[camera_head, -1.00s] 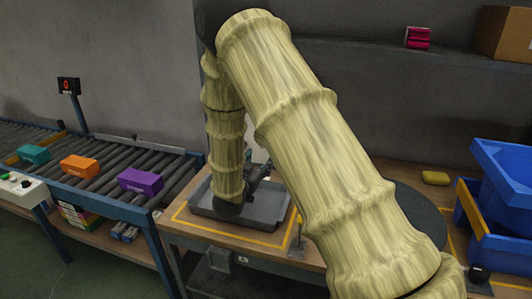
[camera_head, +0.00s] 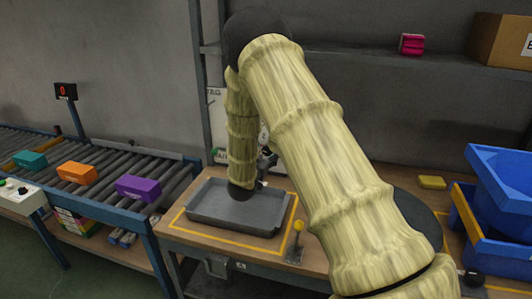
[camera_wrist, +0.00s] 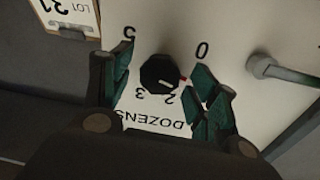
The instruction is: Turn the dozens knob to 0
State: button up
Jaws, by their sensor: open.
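The dozens knob (camera_wrist: 159,73) is black and sits on a white panel (camera_wrist: 180,25) in the wrist view. The lettering DOZENS and the digits appear upside down. The knob's red mark points right, between the visible 0 and 2, towards my right finger. The digits 5, 0, 2 and 3 show; the fingers cover parts of the dial. My gripper (camera_wrist: 164,76) is open, with one green-padded finger on each side of the knob. I cannot tell whether either finger touches it. In the head view my arm hides the knob.
A grey metal fitting (camera_wrist: 262,67) sticks out right of the dial. A clipboard (camera_wrist: 70,14) hangs at upper left. In the head view, a grey tray (camera_head: 235,220) and a yellow-topped lever (camera_head: 299,226) are on the bench. Blue bins (camera_head: 503,190) stand at right.

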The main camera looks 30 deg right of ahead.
jog(key=shift+d, duration=0.1)
jog(key=c, duration=1)
jog(key=shift+n, duration=0.3)
jog(key=n+p, duration=0.1)
jog(key=n, duration=0.3)
jog(key=shift+n+t, duration=0.3)
jog(key=shift+n, duration=2.5)
jog(key=shift+c, duration=0.2)
jog(key=shift+f, duration=0.1)
jog(key=o, duration=1)
